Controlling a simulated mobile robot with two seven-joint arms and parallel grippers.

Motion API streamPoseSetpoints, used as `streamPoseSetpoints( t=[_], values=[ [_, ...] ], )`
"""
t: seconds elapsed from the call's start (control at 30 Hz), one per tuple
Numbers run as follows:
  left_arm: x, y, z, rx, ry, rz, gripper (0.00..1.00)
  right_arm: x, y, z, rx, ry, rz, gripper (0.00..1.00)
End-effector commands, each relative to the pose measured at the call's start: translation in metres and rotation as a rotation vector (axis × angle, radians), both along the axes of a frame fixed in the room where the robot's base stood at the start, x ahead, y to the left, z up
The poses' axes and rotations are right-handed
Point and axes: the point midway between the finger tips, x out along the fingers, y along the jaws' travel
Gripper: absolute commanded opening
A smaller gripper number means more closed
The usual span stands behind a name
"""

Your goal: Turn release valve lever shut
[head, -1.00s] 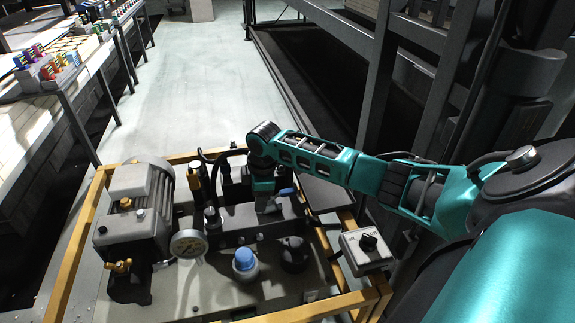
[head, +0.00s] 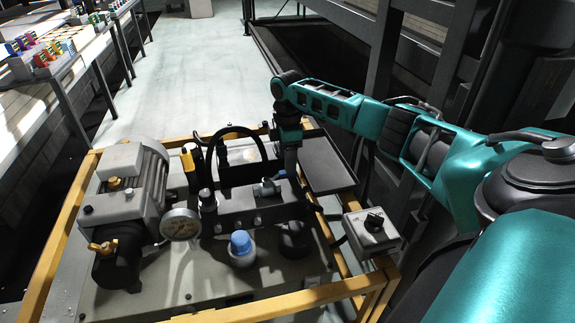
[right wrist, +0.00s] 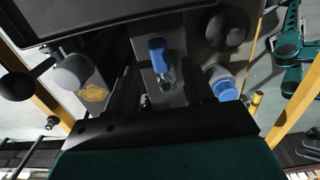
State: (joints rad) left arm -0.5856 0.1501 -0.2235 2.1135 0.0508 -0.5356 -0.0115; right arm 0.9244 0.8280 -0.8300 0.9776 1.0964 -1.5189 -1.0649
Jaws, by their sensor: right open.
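The release valve lever has a blue grip (head: 280,174) and sits on the dark manifold block of the power unit. In the right wrist view the blue lever (right wrist: 158,56) is ahead of the palm, in line with the gap between the fingers. My right gripper (head: 291,170) points down just behind and right of the lever, partly overlapping it in the head view. In the wrist view my right gripper (right wrist: 163,88) is open, with its dark fingers on either side of the lever's line. Contact cannot be told. My left gripper is not in view.
A pressure gauge (head: 180,224), a blue-capped knob (head: 241,243) and a motor (head: 125,190) crowd the unit. A switch box (head: 371,232) is at right, beside a dark tray (head: 325,165). A yellow frame (head: 62,235) surrounds the unit. Floor behind is clear.

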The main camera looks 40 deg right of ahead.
Motion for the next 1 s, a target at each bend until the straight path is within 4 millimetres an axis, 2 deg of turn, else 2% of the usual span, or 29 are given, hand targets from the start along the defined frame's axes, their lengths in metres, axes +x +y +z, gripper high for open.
streamPoseSetpoints(
  t=[0.03, 0.2, 0.6, 1.0],
  values=[
    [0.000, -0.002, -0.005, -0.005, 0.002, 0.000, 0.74, -0.001, 0.000, -0.013, 0.000, 0.002, 0.000, 0.52],
    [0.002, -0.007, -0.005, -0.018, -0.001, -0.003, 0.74, 0.000, 0.000, -0.031, 0.000, 0.000, 0.000, 0.52],
    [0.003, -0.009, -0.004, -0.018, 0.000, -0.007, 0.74, 0.000, 0.000, -0.037, 0.000, 0.000, 0.001, 0.52],
    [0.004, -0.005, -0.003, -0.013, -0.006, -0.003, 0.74, 0.000, 0.000, -0.037, 0.000, -0.001, 0.001, 0.15]
  ],
)
